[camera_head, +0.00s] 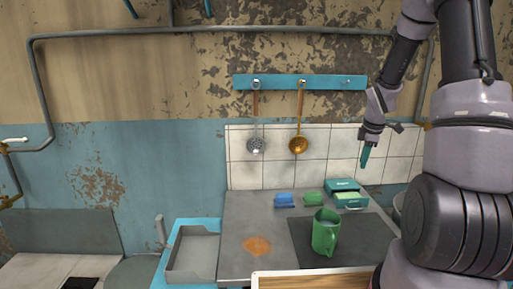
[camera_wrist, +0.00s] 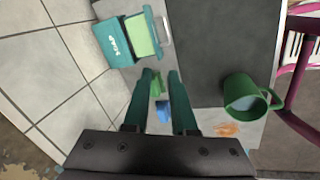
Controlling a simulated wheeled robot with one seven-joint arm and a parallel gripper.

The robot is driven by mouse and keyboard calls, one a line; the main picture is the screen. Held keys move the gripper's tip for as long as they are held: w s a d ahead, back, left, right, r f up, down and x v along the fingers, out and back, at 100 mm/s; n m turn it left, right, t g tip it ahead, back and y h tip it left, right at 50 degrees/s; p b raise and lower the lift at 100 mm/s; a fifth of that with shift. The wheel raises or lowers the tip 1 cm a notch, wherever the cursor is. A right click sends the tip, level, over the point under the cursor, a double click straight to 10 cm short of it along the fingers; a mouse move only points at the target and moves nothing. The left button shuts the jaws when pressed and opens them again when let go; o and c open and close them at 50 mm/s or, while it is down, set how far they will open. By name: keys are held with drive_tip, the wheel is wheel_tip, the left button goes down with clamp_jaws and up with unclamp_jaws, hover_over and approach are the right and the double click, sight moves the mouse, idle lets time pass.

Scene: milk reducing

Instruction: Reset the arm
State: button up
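My gripper (camera_head: 366,154) is raised in front of the white tiled wall, above the back right of the counter, pointing down. In the wrist view my gripper (camera_wrist: 161,75) has its two teal fingers apart, with nothing held between them. The green mug (camera_head: 325,236) stands upright on the dark panel of the counter, to the left of and below my gripper. It also shows in the wrist view (camera_wrist: 240,92), at the right, with pale liquid inside.
A teal soap box (camera_head: 345,194) sits at the counter's back, beside a green sponge (camera_head: 313,198) and a blue sponge (camera_head: 284,200). A brown stain (camera_head: 257,246) marks the counter (camera_head: 237,215). A skimmer (camera_head: 255,146) and a ladle (camera_head: 298,144) hang from a blue rail (camera_head: 325,82).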

drive_tip(key=s+a+r+m+t, duration=0.1)
drive_tip(key=s+a+r+m, duration=0.35)
drive_tip(key=r, duration=0.45)
drive_tip(key=s+a+r+m+t, duration=0.1)
drive_tip(key=s+a+r+m, duration=0.3)
drive_tip(key=r, duration=0.5)
drive_tip(key=s+a+r+m+t+y, duration=0.1)
drive_tip(key=s+a+r+m, duration=0.2)
drive_tip(key=s, duration=0.5)
drive_tip(key=s+a+r+m+t+y, duration=0.1)
drive_tip(key=s+a+r+m, duration=0.2)
drive_tip(key=s+r+m, duration=0.2)
drive_tip(key=s+m, duration=0.2)
drive_tip(key=s, duration=0.2)
drive_tip(key=shift+s+a+r, duration=0.2)
drive_tip(key=shift+a+r, duration=0.05)
drive_tip(key=shift+a, duration=0.1)
